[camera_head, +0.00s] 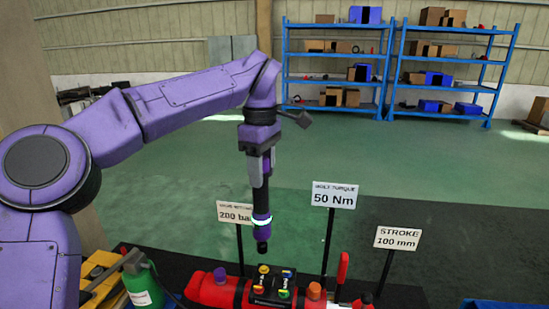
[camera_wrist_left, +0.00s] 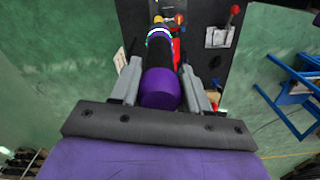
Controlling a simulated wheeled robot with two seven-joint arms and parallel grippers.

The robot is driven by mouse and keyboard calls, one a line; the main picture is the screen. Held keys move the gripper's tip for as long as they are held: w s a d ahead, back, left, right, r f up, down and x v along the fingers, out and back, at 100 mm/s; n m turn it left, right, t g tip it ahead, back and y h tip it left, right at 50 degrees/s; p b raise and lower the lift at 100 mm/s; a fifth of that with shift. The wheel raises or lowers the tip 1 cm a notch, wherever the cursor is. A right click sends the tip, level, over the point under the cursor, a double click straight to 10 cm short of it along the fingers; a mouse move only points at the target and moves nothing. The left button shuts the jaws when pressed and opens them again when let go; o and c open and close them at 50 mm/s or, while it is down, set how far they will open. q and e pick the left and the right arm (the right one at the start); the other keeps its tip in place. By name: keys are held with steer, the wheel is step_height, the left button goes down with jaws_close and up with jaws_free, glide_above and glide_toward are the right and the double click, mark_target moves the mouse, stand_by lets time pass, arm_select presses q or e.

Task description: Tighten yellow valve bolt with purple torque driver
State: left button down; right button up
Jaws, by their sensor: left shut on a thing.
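My left gripper (camera_head: 259,172) points down and is shut on the torque driver (camera_head: 262,228), a black tool with purple parts and a glowing white-cyan ring. The driver hangs upright, its dark tip just above the black valve block (camera_head: 272,287), with a small visible gap. The yellow bolt (camera_head: 264,269) is at the block's back left, almost directly below the tip. In the left wrist view the driver's purple end (camera_wrist_left: 160,92) sits between both grey fingers of the gripper (camera_wrist_left: 162,80), and its far end hides part of the block. My right gripper is out of view.
The block sits on a red cylinder (camera_head: 215,290). Signs on posts stand behind it: 200 bar (camera_head: 235,212), 50 Nm (camera_head: 334,195) and 100 mm (camera_head: 397,238). A green bottle (camera_head: 142,284) stands left. Blue shelves (camera_head: 335,55) are far behind, across open floor.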

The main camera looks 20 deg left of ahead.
mark_target(263, 190)
arm_select(q)
steer(key=shift+w, duration=0.5)
steer(key=shift+s+r, duration=0.25)
steer(key=shift+s, duration=0.2)
steer(key=shift+w+p, duration=0.15)
steer(key=shift+p, duration=0.45)
step_height(263, 190, down, 6)
steer(key=b, duration=0.4)
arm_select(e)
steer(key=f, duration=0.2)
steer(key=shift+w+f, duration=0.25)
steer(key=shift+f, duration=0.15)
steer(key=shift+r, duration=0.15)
arm_select(q)
steer(key=shift+p, duration=0.4)
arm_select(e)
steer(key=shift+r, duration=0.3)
